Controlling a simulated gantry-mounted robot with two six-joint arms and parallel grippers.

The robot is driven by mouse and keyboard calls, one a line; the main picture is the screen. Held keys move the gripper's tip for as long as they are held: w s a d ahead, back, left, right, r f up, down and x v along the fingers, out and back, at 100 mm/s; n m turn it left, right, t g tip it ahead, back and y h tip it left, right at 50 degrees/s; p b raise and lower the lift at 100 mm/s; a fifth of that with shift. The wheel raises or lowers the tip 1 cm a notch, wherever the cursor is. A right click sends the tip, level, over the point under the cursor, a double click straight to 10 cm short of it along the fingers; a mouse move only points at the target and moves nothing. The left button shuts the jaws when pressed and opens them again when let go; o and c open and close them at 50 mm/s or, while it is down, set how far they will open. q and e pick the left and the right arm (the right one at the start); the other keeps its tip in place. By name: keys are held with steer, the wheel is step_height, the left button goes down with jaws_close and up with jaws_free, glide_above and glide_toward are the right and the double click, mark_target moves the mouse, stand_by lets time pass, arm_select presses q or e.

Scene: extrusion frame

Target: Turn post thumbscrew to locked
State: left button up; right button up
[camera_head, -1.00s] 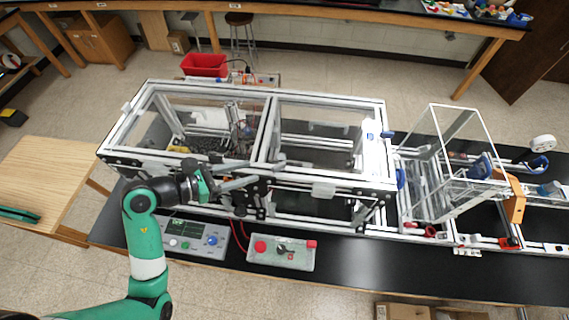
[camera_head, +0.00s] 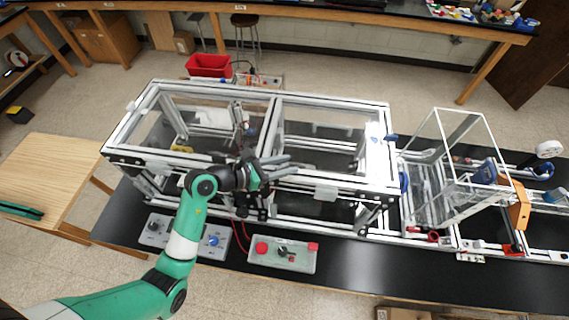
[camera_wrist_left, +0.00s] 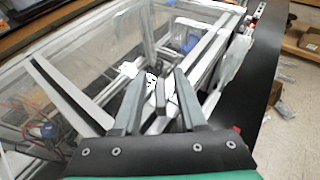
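My left gripper (camera_head: 292,164) reaches over the front rail of the extrusion frame (camera_head: 330,184), near its middle upright. Its two grey fingers are apart, pointing right. In the left wrist view the gripper (camera_wrist_left: 161,74) is open, with a frame rail, a small white part (camera_wrist_left: 152,84) and a dark bar in the gap beyond. I cannot tell whether the fingers touch any of these. I cannot pick out the post thumbscrew for certain; the arm hides part of the frame's front. My right gripper is not in view.
A control panel (camera_head: 158,228) with knobs, partly behind my arm, and a grey box (camera_head: 291,262) with red buttons lie before the frame. A clear enclosure (camera_head: 455,150) and an orange bracket (camera_head: 519,205) stand to the right. The black bench's front right (camera_head: 400,278) is clear.

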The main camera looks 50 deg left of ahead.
arm_select(q)
jaws_close()
steer(key=shift+m+h, duration=0.4)
steer(key=shift+m+g+h+b, duration=0.35)
steer(key=shift+m+g+h, duration=0.15)
steer(key=shift+m+h, duration=0.25)
steer(key=shift+f+m+g+h+b, duration=0.15)
steer(key=shift+m+g+h+b, duration=0.25)
steer(key=shift+m+h+b, duration=0.25)
steer(key=m+g+h+b, duration=0.2)
steer(key=b, duration=0.1)
steer(key=shift+s+d+m+h, duration=0.1)
steer(key=shift+d+m+h, duration=0.05)
steer(key=shift+m+h, duration=0.25)
steer(key=shift+s+d+m+g+h+b, duration=0.1)
steer(key=shift+m+g+h+b, duration=0.5)
steer(key=shift+b, duration=0.5)
